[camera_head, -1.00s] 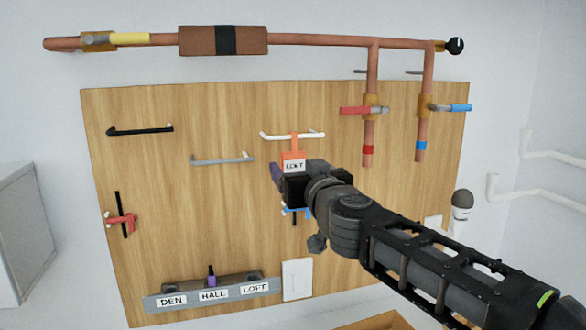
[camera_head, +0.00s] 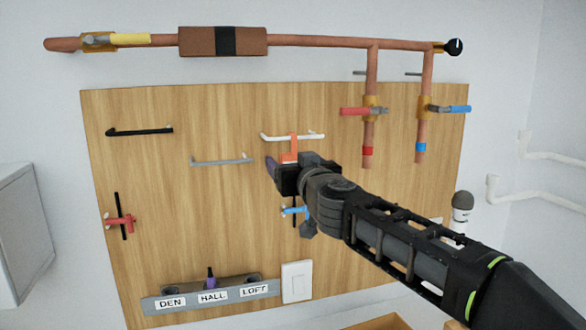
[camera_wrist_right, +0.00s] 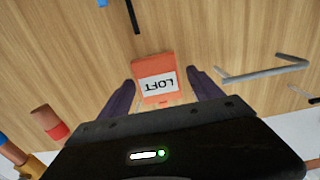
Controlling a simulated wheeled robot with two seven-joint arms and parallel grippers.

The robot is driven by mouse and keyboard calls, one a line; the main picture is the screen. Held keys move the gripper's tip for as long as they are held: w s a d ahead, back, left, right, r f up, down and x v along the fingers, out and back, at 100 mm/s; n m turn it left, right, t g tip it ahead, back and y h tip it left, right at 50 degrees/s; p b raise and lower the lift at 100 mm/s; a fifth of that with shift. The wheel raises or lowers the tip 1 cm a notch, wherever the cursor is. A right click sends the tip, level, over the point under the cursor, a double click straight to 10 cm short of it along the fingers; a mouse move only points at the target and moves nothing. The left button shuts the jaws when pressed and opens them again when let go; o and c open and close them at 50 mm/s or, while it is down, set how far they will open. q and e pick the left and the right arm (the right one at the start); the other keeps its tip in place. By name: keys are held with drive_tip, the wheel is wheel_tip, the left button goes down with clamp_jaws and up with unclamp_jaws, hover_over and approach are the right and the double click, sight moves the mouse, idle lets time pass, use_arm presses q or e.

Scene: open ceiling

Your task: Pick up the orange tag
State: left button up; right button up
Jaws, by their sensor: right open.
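The orange tag (camera_head: 290,157) hangs from the white peg handle (camera_head: 306,136) on the wooden board. In the head view my right gripper hides its lower part. In the right wrist view the tag (camera_wrist_right: 156,77) shows whole, with a white label reading LOFT, upside down. My right gripper (camera_head: 274,166) is open in front of the board. Its two dark fingers (camera_wrist_right: 157,90) stand to the left and right of the tag in the wrist view, with a gap on each side. I cannot tell how deep the tag sits between them. My left gripper is not in view.
A grey handle (camera_head: 222,161) and a black handle (camera_head: 140,131) stick out left of the tag. A blue lever (camera_head: 294,210) is just below my gripper. Copper pipes (camera_head: 369,140) hang to the right. A labelled grey rack (camera_head: 213,294) sits at the bottom.

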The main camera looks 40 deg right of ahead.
drive_tip(key=shift+c, duration=0.5)
drive_tip(key=c, duration=1.3)
